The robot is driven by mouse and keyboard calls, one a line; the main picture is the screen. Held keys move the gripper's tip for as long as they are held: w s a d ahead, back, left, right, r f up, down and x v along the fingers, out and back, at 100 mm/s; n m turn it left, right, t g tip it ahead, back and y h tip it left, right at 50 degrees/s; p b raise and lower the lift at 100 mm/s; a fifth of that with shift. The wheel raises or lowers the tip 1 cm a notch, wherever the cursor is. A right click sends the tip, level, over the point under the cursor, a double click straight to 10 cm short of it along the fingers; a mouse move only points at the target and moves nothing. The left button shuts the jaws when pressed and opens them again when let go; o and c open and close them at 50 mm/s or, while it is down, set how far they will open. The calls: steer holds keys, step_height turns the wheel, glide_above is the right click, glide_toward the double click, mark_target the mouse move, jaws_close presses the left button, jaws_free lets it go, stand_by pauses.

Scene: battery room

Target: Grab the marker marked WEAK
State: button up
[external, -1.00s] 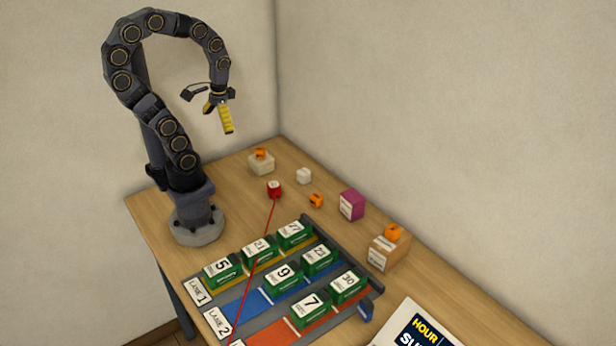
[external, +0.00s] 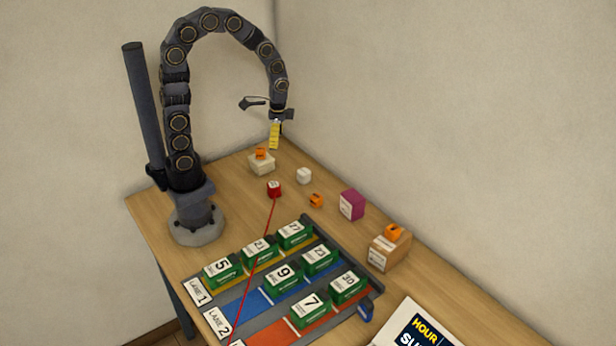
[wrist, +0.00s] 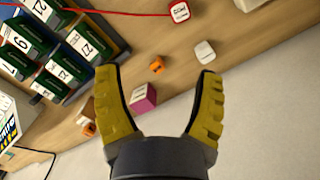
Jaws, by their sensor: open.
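Three small orange pieces could be markers; I cannot read WEAK on any of them. One orange piece (external: 261,153) sits on a beige box, another orange piece (external: 316,200) lies on the bare table, and a third orange piece (external: 393,232) sits on a cardboard box. The wrist view shows the table piece (wrist: 156,67) between my fingertips in the picture, well below them, and the cardboard-box piece (wrist: 89,129) by the left finger. My gripper (external: 275,136) hangs above the back of the table, fingers down. It is open and empty in the wrist view (wrist: 157,72).
A beige box (external: 262,166), white block (external: 304,176), red block (external: 274,189) with a red line, magenta box (external: 351,205) and cardboard box (external: 388,252) stand around. Numbered green batteries fill lanes (external: 255,298) at the front. Walls bound the table's back and right.

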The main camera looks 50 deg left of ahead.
steer(key=w+d+f+m, duration=0.3)
steer(key=w+d+f, duration=0.1)
steer(key=f, duration=0.2)
steer(key=m, duration=0.5)
glide_above(316, 196)
steer(key=shift+t, duration=0.4)
steer(key=f, duration=0.8)
steer(key=shift+s+d+f, duration=0.25)
steer(key=shift+s, duration=0.1)
step_height(316, 196, down, 2)
steer(key=shift+f, duration=0.2)
steer(key=shift+w+a+f, duration=0.1)
steer(key=shift+w+f, duration=0.1)
steer(key=shift+f, duration=1.15)
steer(key=shift+w+a+f, duration=0.1)
steer(key=shift+w+f, duration=0.1)
steer(key=shift+f, duration=1.15)
steer(key=c, duration=1.1)
